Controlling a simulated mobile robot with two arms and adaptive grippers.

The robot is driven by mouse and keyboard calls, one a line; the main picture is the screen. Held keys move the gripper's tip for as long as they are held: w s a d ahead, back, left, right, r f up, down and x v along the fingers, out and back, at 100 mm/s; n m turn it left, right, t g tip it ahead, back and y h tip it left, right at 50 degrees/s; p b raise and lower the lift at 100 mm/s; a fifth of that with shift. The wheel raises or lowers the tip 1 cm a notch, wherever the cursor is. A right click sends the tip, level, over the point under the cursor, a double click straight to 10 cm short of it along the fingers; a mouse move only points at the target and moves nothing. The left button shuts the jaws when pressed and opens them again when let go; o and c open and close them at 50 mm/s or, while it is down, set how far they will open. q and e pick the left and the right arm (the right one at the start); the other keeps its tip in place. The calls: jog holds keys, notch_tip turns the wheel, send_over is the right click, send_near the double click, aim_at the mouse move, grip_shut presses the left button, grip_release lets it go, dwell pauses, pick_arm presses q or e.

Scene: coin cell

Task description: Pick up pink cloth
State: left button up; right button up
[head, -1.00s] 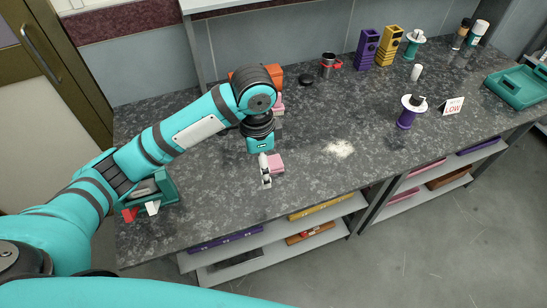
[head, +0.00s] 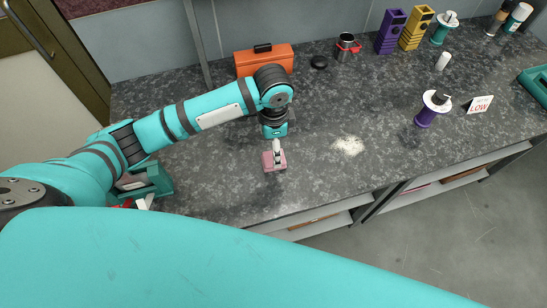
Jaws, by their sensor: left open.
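The pink cloth (head: 274,161) is a small folded-looking pink block on the dark speckled counter (head: 215,190), in the middle of the head view. My left gripper (head: 277,148) points down right over the cloth, its light fingers overlapping it in the picture. The gripper is open; whether its fingers touch the cloth cannot be told. Part of the cloth is hidden behind the fingers. My right gripper is not in view.
A patch of pale powder (head: 348,145) lies right of the cloth. An orange toolbox (head: 264,61) stands behind the arm. A purple spool-like stand (head: 428,113) and a "LOW" sign (head: 480,105) are further right. A green device (head: 147,182) sits at left.

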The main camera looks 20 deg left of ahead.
pick_arm(q)
notch_tip(320, 180, down, 4)
jog(key=shift+w+r, duration=0.15)
jog(key=shift+r, duration=0.1)
notch_tip(320, 180, down, 4)
jog(key=shift+w+f+p, duration=0.15)
jog(key=shift+f+p, duration=0.1)
jog(key=shift+p, duration=0.3)
jog(key=shift+f, duration=0.15)
jog(key=c, duration=1.1)
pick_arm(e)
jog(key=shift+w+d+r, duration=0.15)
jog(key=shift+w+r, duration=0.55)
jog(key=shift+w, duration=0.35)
